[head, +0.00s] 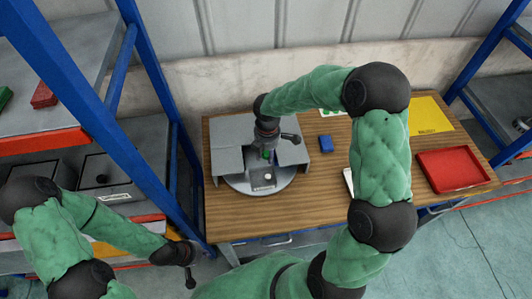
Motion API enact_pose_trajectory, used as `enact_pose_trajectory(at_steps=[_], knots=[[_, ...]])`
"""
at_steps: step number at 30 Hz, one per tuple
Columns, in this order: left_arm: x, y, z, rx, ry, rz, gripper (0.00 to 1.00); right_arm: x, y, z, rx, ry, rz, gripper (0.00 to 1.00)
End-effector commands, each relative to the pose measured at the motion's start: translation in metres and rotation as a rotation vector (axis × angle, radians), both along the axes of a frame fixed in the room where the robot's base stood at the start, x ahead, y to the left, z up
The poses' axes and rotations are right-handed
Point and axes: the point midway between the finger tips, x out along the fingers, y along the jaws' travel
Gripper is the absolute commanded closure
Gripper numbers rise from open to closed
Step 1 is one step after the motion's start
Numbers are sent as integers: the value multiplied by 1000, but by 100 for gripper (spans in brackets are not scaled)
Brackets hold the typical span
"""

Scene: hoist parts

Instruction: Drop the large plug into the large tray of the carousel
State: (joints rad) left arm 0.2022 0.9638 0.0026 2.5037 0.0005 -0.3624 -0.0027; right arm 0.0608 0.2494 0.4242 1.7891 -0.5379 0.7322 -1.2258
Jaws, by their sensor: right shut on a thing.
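The grey carousel (237,182) stands on the left part of the wooden table, with a round base and raised grey covers on both sides. A small pale round thing (267,176) shows at its front. My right gripper (267,150) points down over the middle of the carousel. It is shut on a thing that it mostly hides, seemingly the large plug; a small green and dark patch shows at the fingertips. I cannot tell which tray lies below it. My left gripper (190,280) hangs low at the left, off the table, and its fingers are too small to read.
On the wooden table (315,205) are a blue box (326,143), a red tray (453,170) and a yellow sheet (428,115). Blue-framed shelves (135,105) stand close on the left, with a red block (43,96). A wall is behind the table.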

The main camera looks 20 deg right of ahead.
Motion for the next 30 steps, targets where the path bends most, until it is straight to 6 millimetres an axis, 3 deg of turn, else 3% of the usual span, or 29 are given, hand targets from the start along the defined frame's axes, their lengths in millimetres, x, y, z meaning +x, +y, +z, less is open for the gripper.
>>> enact_pose_trajectory(at_steps=[12,23,24,26,27,30], knots=[[0,0,-40,0,0,0,100,0,0,-46,1,0,-1,80],[0,0,-42,0,-1,0,100,0,0,-50,0,-1,0,80],[0,0,-42,0,-1,0,100,0,0,-50,0,-1,0,58],[0,0,-42,0,-1,0,100,0,0,-50,0,-1,0,41],[0,0,-42,0,-1,0,100,0,0,-50,0,-1,0,36],[0,0,-42,0,-1,0,100,0,0,-50,0,-1,0,36]])
